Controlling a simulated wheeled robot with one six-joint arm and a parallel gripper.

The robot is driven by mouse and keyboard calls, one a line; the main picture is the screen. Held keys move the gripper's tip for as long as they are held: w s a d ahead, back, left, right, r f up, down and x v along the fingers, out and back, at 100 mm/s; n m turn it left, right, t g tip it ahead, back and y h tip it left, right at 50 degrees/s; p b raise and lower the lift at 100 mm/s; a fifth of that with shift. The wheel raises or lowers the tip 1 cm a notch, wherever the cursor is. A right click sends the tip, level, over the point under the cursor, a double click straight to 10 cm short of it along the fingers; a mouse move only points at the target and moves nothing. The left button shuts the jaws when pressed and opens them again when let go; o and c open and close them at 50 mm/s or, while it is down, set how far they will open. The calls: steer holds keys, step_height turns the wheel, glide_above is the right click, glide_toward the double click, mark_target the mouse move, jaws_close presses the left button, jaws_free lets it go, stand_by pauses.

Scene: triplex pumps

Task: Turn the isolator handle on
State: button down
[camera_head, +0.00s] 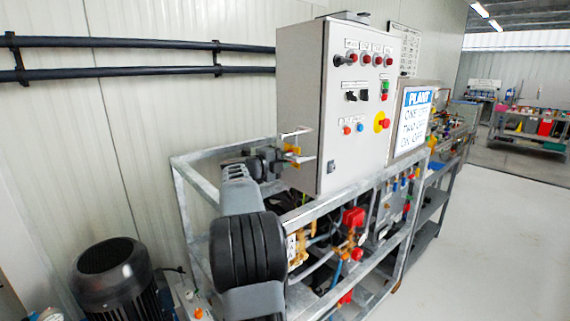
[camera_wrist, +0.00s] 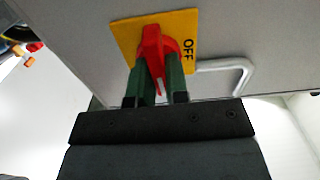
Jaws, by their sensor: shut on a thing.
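The isolator handle (camera_wrist: 152,45) is a red rotary knob on a yellow plate (camera_wrist: 125,33) fixed to the grey cabinet side. Black "OFF" lettering shows on the plate, to the right of the knob in the wrist view. My gripper (camera_wrist: 160,84) is shut on the knob, one green finger on each side of it. The knob's narrow end points down between the fingers in that view. In the head view my gripper (camera_head: 287,152) reaches the left side of the control cabinet (camera_head: 308,95), where the yellow plate (camera_head: 292,149) is mostly hidden by it.
A metal door handle (camera_wrist: 240,72) sticks out close to the right of the plate. The cabinet stands on a metal frame (camera_head: 330,208) with pipes and valves. A black motor (camera_head: 115,280) is at lower left. Open floor (camera_head: 490,240) lies to the right.

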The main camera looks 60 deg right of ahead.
steer(key=shift+m, duration=0.3)
steer(key=c, duration=1.1)
jaws_free()
steer(key=b+v, duration=0.1)
steer(key=v, duration=1.3)
steer(key=shift+w+d, duration=0.1)
